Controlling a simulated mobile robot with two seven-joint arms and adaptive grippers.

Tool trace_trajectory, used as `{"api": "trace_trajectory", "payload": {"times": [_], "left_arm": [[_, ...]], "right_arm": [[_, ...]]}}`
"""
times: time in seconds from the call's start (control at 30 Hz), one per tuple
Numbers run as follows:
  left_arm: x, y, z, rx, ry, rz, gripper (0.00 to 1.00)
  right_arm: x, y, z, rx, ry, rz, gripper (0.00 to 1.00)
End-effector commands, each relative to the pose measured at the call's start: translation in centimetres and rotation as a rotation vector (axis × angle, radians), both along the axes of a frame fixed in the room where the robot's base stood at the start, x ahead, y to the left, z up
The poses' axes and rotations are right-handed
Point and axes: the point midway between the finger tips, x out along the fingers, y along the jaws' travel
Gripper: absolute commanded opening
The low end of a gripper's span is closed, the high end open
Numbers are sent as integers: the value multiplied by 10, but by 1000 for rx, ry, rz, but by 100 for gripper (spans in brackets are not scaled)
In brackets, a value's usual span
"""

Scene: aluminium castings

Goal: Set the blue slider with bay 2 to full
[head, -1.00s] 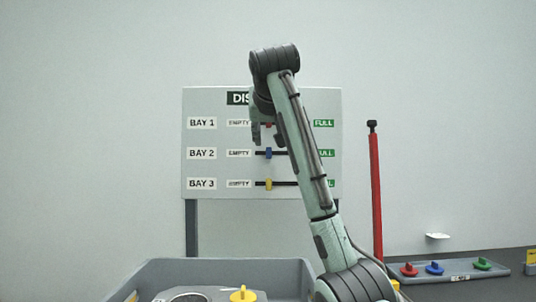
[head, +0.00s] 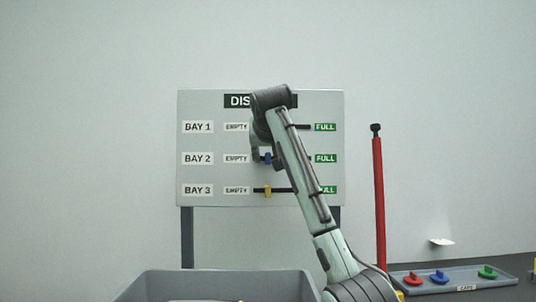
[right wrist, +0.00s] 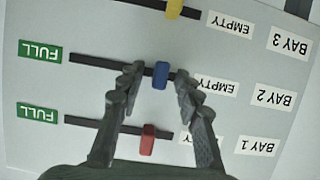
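The blue slider (head: 268,157) sits on the BAY 2 track of the display board (head: 210,175), nearer the EMPTY end than the FULL label (head: 326,158). In the right wrist view, which is upside down, the blue slider (right wrist: 161,75) stands between the two fingertips of my right gripper (right wrist: 160,79), with a small gap on each side. That gripper is open; in the head view its fingers are largely hidden by my forearm. My left gripper is not in view.
The red slider (right wrist: 147,140) on BAY 1 lies between the finger bases in the wrist view. The yellow slider (head: 268,191) sits on BAY 3. A grey bin (head: 215,282) stands in front. A red post (head: 379,200) and a caps tray (head: 455,285) are at right.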

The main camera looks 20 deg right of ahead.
Motion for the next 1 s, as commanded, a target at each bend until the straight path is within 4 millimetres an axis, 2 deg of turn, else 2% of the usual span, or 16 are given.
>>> {"api": "trace_trajectory", "payload": {"times": [0.17,0.47,0.87,1.0], "left_arm": [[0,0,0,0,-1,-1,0],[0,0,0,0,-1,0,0],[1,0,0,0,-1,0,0],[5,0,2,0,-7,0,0]], "right_arm": [[0,0,0,0,0,0,34],[0,0,0,0,0,0,0],[1,-1,0,0,0,0,0],[10,-8,1,-1,0,-3,0]]}}
